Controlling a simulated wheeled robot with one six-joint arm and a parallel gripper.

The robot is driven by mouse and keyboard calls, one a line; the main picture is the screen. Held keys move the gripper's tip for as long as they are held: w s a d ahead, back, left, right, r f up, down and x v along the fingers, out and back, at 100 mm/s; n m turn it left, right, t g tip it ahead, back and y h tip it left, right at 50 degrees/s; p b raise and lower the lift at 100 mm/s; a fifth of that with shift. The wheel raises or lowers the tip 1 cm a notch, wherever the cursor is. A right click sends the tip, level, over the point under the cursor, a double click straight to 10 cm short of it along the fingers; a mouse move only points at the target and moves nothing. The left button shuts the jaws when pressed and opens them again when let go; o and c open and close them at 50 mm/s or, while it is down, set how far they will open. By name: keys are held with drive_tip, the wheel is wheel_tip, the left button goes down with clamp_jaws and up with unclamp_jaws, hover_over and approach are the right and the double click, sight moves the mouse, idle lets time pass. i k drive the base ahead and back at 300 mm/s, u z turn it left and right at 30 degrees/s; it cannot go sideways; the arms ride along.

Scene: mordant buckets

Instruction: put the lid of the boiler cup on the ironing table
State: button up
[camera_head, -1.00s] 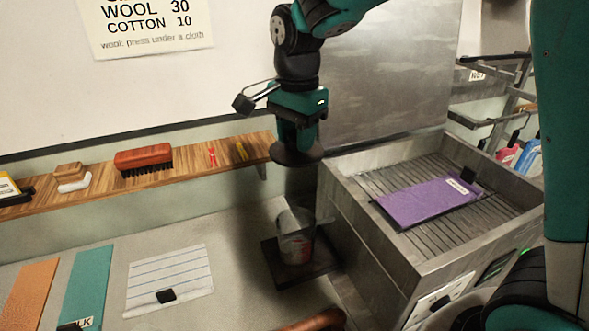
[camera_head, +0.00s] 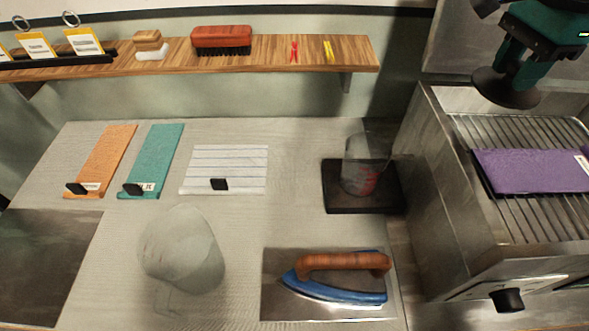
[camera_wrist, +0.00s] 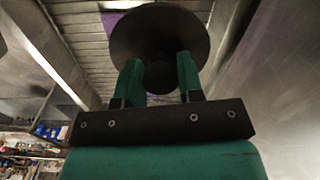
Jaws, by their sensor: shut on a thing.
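My gripper (camera_head: 515,72) is shut on a dark round lid (camera_head: 505,93) and holds it in the air over the back left of the metal grill box. In the wrist view my gripper (camera_wrist: 160,78) has both fingers on the knob of the lid (camera_wrist: 160,28), whose disc lies beyond them. The boiler cup (camera_head: 366,165), clear with red marks, stands upright and uncovered on a black square plate (camera_head: 335,206). The ironing table (camera_head: 245,225) is the pale grey cloth surface at the middle and left.
A blue iron (camera_head: 335,290) with a wooden handle rests on a metal plate. A pale rounded thing (camera_head: 182,248) stands left of it. Orange (camera_head: 107,158), teal (camera_head: 155,160) and striped (camera_head: 225,165) cloths lie behind. A purple cloth (camera_head: 530,170) lies on the grill (camera_head: 540,225). Table centre is clear.

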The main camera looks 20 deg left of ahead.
sight(112, 265)
drive_tip(key=z, duration=1.75)
drive_tip(key=k, duration=1.85)
drive_tip(key=u, duration=2.3)
